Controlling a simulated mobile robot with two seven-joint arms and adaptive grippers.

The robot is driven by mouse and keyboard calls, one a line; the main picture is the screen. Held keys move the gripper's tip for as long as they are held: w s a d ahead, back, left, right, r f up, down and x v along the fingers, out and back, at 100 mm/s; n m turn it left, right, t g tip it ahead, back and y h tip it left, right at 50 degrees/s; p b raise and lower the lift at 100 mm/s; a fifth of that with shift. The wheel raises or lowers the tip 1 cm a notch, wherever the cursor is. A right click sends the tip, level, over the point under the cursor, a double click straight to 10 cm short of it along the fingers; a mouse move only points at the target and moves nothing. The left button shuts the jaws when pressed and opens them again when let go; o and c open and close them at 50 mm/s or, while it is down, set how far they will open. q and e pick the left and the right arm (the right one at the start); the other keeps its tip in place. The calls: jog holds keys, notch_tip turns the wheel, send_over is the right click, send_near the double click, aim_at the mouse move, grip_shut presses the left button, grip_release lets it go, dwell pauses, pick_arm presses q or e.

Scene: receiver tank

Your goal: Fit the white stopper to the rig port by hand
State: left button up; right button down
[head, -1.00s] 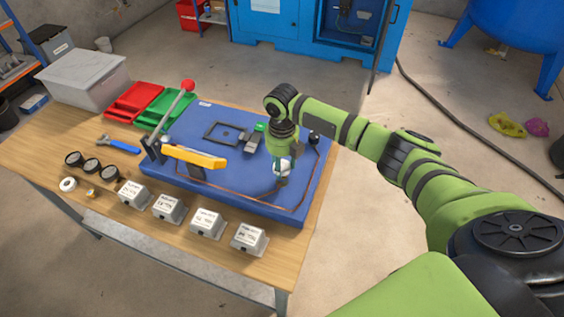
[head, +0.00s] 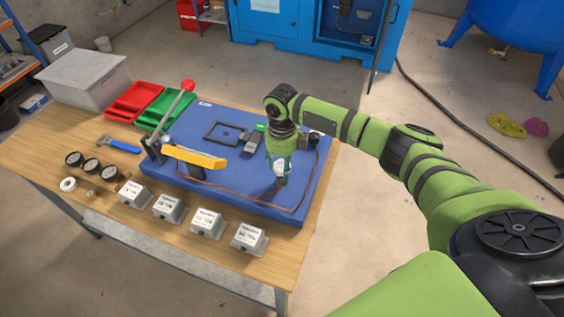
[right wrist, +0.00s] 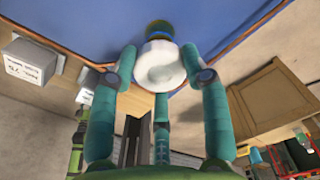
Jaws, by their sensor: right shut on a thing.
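My right gripper (head: 281,178) points down over the front right part of the blue rig board (head: 240,190). It is shut on the white stopper (right wrist: 160,66), which sits between its fingers in the right wrist view. Past the stopper, a small stack of blue, yellow-green and dark rings (right wrist: 158,32) shows against the blue board. I cannot tell whether this is the rig port or whether the stopper touches it. In the head view, the fingers hide most of the stopper. My left gripper is not in view.
A yellow handle (head: 195,157) and a red-knobbed lever (head: 172,115) stand on the board's left part. Several grey labelled boxes (head: 207,222) line the wooden table's front. Red (head: 134,103) and green (head: 165,110) trays lie at the back. A thin copper-coloured line crosses the board near the gripper.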

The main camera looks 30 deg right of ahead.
jog(key=shift+f, duration=0.45)
dwell(0.4)
dwell(0.3)
